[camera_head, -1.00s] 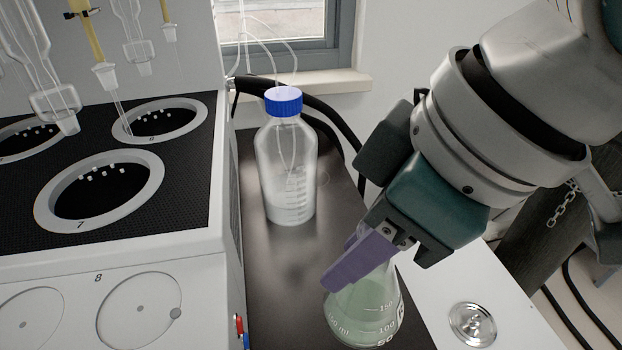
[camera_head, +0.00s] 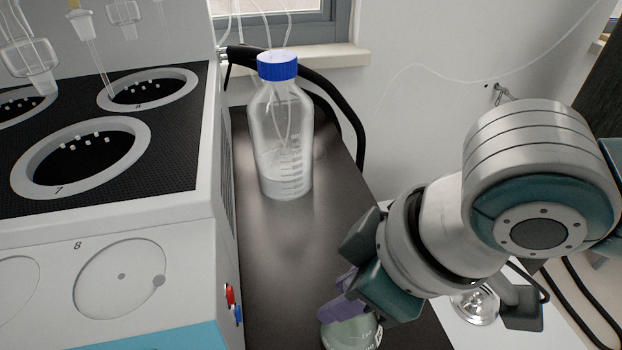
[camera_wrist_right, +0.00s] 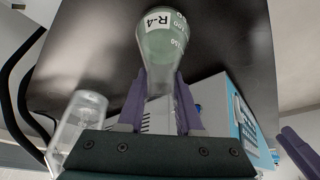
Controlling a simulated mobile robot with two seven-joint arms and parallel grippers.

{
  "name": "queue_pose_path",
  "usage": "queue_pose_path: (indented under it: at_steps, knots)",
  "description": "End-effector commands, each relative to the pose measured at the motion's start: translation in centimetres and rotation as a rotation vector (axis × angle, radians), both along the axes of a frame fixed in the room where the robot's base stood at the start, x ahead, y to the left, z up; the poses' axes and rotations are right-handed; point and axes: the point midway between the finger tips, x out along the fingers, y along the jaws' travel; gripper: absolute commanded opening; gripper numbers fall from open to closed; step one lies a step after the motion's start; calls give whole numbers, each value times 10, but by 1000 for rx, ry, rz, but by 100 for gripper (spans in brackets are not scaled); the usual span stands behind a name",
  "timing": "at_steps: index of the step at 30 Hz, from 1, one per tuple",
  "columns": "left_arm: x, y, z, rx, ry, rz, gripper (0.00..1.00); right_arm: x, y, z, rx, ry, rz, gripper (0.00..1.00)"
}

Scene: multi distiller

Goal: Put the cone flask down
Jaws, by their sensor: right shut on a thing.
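The cone flask (camera_head: 352,334) is at the bottom edge of the head view, cut off by the frame. It holds pale green liquid. In the right wrist view the flask (camera_wrist_right: 162,45) shows an R-4 label and volume marks. My right gripper (camera_head: 342,299) has its purple fingers shut around the flask's neck; the fingers also show on both sides of it in the wrist view (camera_wrist_right: 160,90). The flask is over the dark bench top (camera_head: 285,255); I cannot tell whether its base touches. A purple piece at the wrist view's lower right looks like my left gripper (camera_wrist_right: 300,150), its opening unclear.
A blue-capped clear bottle (camera_head: 281,130) with tubes stands at the back of the bench top. The white distiller (camera_head: 190,240) with round wells borders it on the left. A shiny metal object (camera_head: 475,307) is on the white surface at right. Bench in front of the bottle is clear.

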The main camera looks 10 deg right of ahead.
Motion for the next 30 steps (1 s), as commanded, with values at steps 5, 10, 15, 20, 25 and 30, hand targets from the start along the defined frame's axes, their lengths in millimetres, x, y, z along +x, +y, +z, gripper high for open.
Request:
queue_pose_path:
  at_steps: [5,10,15,20,25,30]
  knots:
    - [0,0,0,0,0,0,48,0,0,0,1,-1,0,0]
    - [0,0,-1,1,0,-1,48,0,0,-2,0,1,-1,43]
    - [0,1,-1,6,0,-4,48,0,0,-2,0,1,-1,62]
    - [0,2,-1,10,1,-6,48,0,0,-2,0,1,-1,64]
    - [0,3,1,10,1,-7,48,0,0,3,-1,-1,0,64]
    - [0,3,12,10,1,-7,48,-7,-8,29,-1,-1,0,64]
